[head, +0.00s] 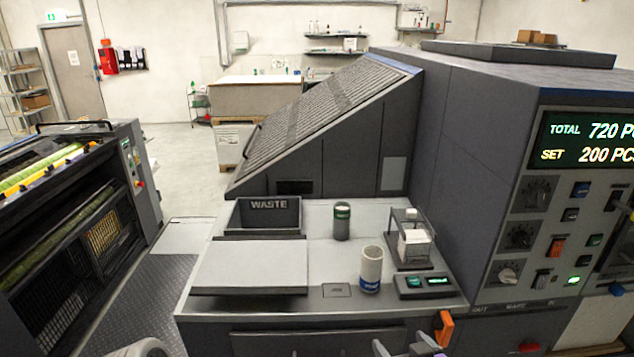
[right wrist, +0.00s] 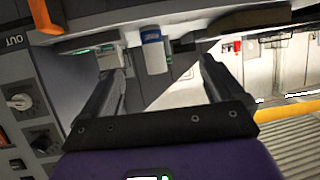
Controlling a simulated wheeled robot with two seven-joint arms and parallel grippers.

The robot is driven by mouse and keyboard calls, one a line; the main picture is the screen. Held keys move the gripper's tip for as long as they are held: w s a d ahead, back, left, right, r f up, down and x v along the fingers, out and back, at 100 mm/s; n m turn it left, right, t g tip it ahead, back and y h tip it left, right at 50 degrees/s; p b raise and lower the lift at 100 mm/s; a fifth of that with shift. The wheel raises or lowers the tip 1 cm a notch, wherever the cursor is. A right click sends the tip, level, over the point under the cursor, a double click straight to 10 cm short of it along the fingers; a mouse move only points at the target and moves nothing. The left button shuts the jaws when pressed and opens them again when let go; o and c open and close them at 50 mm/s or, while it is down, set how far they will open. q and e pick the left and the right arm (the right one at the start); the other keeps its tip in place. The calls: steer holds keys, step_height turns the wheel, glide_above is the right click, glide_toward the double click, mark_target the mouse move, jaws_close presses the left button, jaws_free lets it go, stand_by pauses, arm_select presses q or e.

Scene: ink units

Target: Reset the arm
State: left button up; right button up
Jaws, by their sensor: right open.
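My right gripper (head: 405,347) shows at the bottom edge of the head view, in front of the machine's counter. In the right wrist view its two fingers (right wrist: 160,65) stand wide apart with nothing held between them. A white cylinder with a blue band (head: 371,268) stands upright on the counter. It appears beyond the fingers in the right wrist view (right wrist: 153,52), apart from them. My left gripper is not in view. A rounded grey part at the lower left of the head view may be my left arm.
The counter (head: 335,250) holds a dark WASTE bin (head: 265,215), a dark green-banded container (head: 342,222) and a small framed stand (head: 412,240). An orange handle (head: 444,328) is close beside my right gripper. A control panel (head: 560,220) rises at the right.

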step_height(320, 180, down, 8)
steer(key=w+a+g, duration=0.1)
steer(key=w+g, duration=0.1)
steer(key=s+a+f+m+g, duration=0.1)
steer(key=s+a+f+g, duration=0.1)
steer(key=s+f, duration=0.4)
steer(key=s+a+f+m+g+y, duration=0.1)
steer(key=s+f+g, duration=0.4)
steer(key=f, duration=0.7)
steer(key=s+a+f+m+g, duration=0.2)
steer(key=s+a+f+g, duration=0.1)
steer(key=s+f, duration=0.4)
step_height(320, 180, down, 3)
steer(key=shift+s+a+r+m+g+y, duration=0.1)
steer(key=shift+s+a+m+g+y, duration=0.15)
steer(key=shift+a+m, duration=0.2)
